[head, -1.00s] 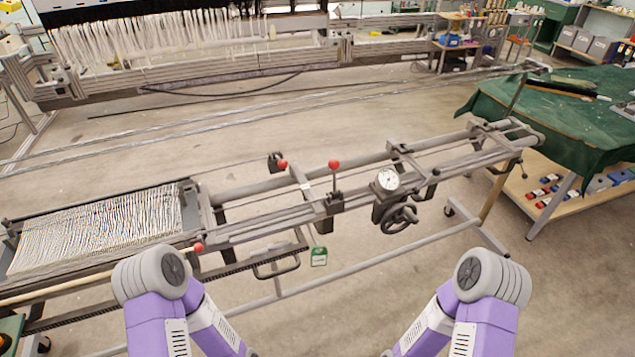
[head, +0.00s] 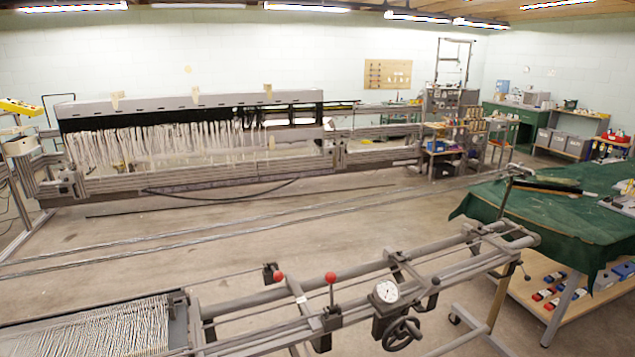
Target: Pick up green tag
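The green tag is out of the head view now. It was below the picture's present lower edge, hanging near the front of the metal warping frame (head: 340,275). The frame crosses the lower part of the view, with red-knobbed levers, a round white dial (head: 387,291) and a dark handwheel (head: 402,333). Its left end holds a bed of pale threads (head: 95,332). Neither of my grippers is in view.
A long loom (head: 200,150) with hanging white threads stands along the back. A table with a green cloth (head: 560,215) stands at the right, with a wooden lower shelf (head: 545,295). Open concrete floor (head: 250,225) lies between the loom and the metal frame.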

